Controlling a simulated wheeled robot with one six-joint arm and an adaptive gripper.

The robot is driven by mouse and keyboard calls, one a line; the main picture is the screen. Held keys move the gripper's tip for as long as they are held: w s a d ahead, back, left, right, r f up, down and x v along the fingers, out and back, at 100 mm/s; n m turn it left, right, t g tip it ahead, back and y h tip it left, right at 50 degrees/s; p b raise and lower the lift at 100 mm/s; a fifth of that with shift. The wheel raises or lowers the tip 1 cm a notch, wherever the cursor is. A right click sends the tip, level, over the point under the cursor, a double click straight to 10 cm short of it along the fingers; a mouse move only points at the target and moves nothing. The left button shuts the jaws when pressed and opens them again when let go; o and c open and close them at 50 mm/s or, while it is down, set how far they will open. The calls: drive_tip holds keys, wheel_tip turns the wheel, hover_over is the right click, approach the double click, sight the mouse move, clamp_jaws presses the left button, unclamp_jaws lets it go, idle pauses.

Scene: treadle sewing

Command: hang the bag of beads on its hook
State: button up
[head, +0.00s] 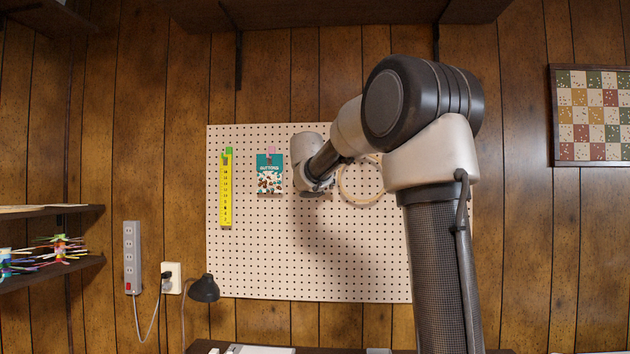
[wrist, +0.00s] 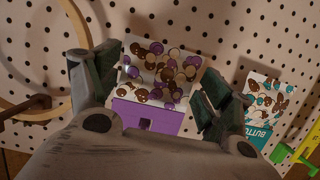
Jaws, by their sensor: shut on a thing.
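The bag of beads (wrist: 155,75) shows in the wrist view, a clear bag of brown, purple and pale beads with a purple header (wrist: 148,116). My gripper (wrist: 156,78) is shut on it, one finger at each side. A small dark mark shows on the header; I cannot tell if it is the hang hole or a hook. The bag is close in front of the pegboard; any contact is unclear. In the head view my wrist (head: 312,165) hides the bag and fingers. I cannot make out the bag's hook in either view.
A buttons packet (head: 270,173) and a yellow ruler (head: 226,190) hang left of my wrist on the pegboard (head: 300,265). A wooden hoop (head: 345,194) hangs just right of it. The lower pegboard is bare. A dark lamp (head: 204,289) stands below left.

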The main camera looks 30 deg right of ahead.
drive_tip(key=o, duration=1)
drive_tip(key=v, duration=1.2)
